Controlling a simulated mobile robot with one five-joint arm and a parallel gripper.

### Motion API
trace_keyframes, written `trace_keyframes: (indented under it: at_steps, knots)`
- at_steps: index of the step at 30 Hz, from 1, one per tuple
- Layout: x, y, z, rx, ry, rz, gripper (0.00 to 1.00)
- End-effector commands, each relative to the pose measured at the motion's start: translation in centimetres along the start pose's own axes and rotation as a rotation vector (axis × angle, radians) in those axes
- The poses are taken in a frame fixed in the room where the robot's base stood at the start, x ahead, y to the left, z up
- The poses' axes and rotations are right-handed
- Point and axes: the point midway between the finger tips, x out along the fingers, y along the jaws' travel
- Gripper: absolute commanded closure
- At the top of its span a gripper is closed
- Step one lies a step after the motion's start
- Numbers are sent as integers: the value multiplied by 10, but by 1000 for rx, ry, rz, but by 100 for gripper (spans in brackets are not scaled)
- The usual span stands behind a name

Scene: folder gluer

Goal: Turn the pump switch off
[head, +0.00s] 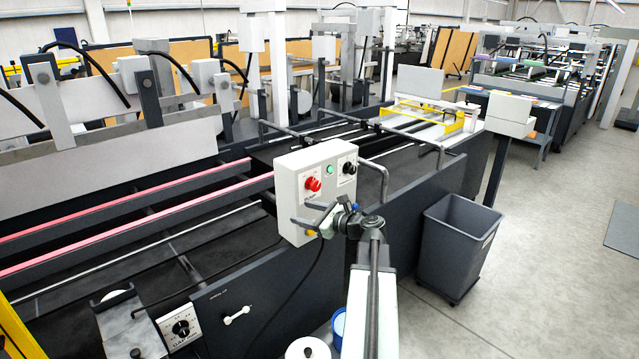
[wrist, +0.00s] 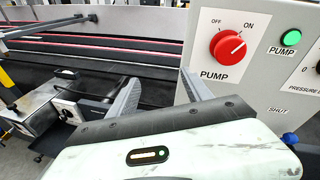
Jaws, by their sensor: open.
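The pump switch is a round red knob (head: 313,184) on a pale grey control box (head: 291,205). In the wrist view the knob (wrist: 228,48) sits between the OFF and ON marks, above the word PUMP. Its white pointer line is turned to the upper right, toward ON. A green lamp (wrist: 291,38), also labelled PUMP, is to its right. My gripper (head: 302,213) is in front of the box, below the knob. In the wrist view its two grey fingers (wrist: 160,78) are apart with nothing between them, to the lower left of the knob and not around it.
A black knob (head: 349,168) is right of the red one, and a bent rail (head: 373,178) juts out behind the box. A grey bin (head: 455,245) stands right of my arm. A dial (head: 180,328) and a white lever (head: 237,315) are lower left. Floor at right is open.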

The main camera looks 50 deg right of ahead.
Motion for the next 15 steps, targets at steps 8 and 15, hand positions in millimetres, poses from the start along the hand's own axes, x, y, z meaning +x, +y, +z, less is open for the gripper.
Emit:
trace_keyframes:
  at_steps: [8, 15]
  knots:
    - [-72, -88, 10, 292, -139, -206, 42]
    - [-50, -93, 12, 292, -140, -201, 42]
